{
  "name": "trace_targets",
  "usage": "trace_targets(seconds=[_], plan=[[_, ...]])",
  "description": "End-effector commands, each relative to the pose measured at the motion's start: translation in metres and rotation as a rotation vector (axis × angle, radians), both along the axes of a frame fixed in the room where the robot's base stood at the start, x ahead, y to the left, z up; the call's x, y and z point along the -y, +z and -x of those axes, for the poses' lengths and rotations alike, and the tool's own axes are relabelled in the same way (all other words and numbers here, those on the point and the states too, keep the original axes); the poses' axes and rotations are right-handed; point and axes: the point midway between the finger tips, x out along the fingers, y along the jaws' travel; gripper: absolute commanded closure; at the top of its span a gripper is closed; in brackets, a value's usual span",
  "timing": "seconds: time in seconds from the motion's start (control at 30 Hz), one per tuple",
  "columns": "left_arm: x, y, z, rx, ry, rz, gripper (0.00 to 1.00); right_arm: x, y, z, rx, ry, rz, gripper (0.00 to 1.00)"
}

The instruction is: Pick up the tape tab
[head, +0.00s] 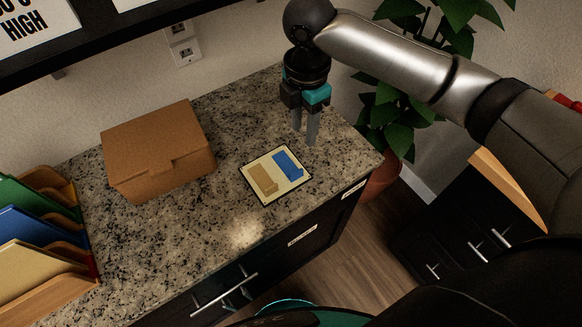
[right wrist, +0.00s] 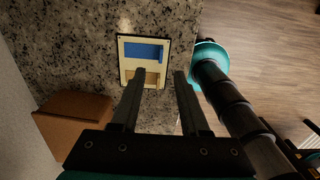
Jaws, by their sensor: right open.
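A cream card with a dark border (head: 276,192) lies flat on the granite counter, and it also shows in the right wrist view (right wrist: 125,66). On it are a tan piece (head: 263,180) and a blue piece (head: 288,165). No label tells which is the tape tab. In the right wrist view, the blue piece (right wrist: 143,50) is clear, and a finger partly covers the tan piece (right wrist: 152,79). My right gripper (head: 305,138) is open and empty, pointing down above the counter, beyond the card in the head view. My left gripper is not in view.
A closed cardboard box (head: 160,160) stands left of the card. Coloured folders in a wooden rack (head: 35,245) stand at the far left. A potted plant (head: 385,165) is beyond the counter's right end. The counter (head: 170,240) is clear around the card.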

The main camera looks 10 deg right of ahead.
Motion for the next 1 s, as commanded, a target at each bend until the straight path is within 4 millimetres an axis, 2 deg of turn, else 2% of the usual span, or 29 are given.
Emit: trace_targets(seconds=[0.1,0.3,0.4,0.57,0.83,1.0], plan=[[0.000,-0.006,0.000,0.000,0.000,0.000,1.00,0.000,-0.029,0.002,-0.005,-0.002,0.000,0.55],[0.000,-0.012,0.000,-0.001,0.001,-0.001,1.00,-0.001,-0.068,0.002,-0.003,-0.002,0.000,0.55],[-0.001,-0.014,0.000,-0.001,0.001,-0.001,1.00,-0.001,-0.080,0.001,-0.001,-0.002,-0.001,0.55],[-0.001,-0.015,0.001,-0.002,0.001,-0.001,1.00,-0.001,-0.089,0.002,-0.001,-0.001,-0.002,0.55],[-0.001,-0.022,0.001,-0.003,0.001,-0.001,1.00,-0.004,-0.127,0.006,-0.001,-0.001,-0.001,0.55],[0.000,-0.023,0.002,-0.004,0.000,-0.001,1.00,-0.004,-0.138,0.006,0.001,-0.001,-0.001,0.55]])
